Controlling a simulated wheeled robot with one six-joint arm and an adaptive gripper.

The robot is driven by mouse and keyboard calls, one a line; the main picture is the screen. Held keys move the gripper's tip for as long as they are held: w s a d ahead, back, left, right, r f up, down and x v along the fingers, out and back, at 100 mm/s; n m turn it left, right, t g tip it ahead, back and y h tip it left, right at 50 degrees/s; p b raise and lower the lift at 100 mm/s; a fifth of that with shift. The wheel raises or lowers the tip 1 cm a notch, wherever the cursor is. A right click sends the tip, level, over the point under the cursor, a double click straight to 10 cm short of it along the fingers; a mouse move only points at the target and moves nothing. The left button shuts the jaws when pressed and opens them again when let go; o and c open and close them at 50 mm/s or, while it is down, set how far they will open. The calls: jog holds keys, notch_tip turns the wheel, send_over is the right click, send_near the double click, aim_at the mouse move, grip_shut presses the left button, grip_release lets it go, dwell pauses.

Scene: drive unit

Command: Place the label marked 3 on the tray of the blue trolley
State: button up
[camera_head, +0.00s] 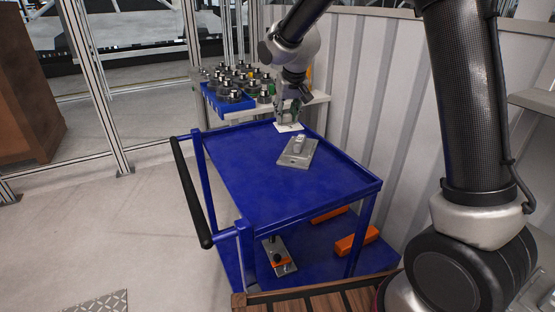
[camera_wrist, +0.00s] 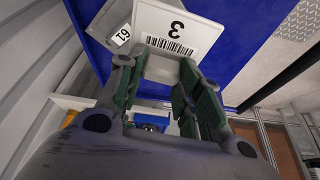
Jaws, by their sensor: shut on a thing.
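The label marked 3 (camera_wrist: 178,30) is a white card with a black 3 and a barcode, seen upside down in the wrist view. My gripper (camera_wrist: 160,85) is shut on the label's near part, between its green-padded fingers. In the head view, my gripper (camera_head: 289,115) points down over the far end of the blue trolley's tray (camera_head: 262,185), and the white label (camera_head: 288,127) shows just below it. I cannot tell whether the label touches the tray.
A grey metal plate with a raised part (camera_head: 298,152) lies on the tray near the label. A small white tag reading 61 (camera_wrist: 120,37) shows beside the label. A side table (camera_head: 318,100) with several cylindrical parts stands behind the trolley. Orange items (camera_head: 357,240) lie on the lower shelf. The tray's near half is clear.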

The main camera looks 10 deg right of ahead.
jog(key=n, duration=0.2)
send_near(253, 158)
notch_tip(253, 158, up, 5)
jog(key=s+d, duration=0.1)
jog(key=d, duration=0.1)
jog(key=w+a, duration=0.2)
jog(key=shift+y, duration=0.4)
jog(key=f, duration=1)
jog(key=shift+w, duration=0.35)
jog(key=o, duration=1.1)
jog(key=shift+f, duration=0.15)
jog(key=shift+c, duration=0.2)
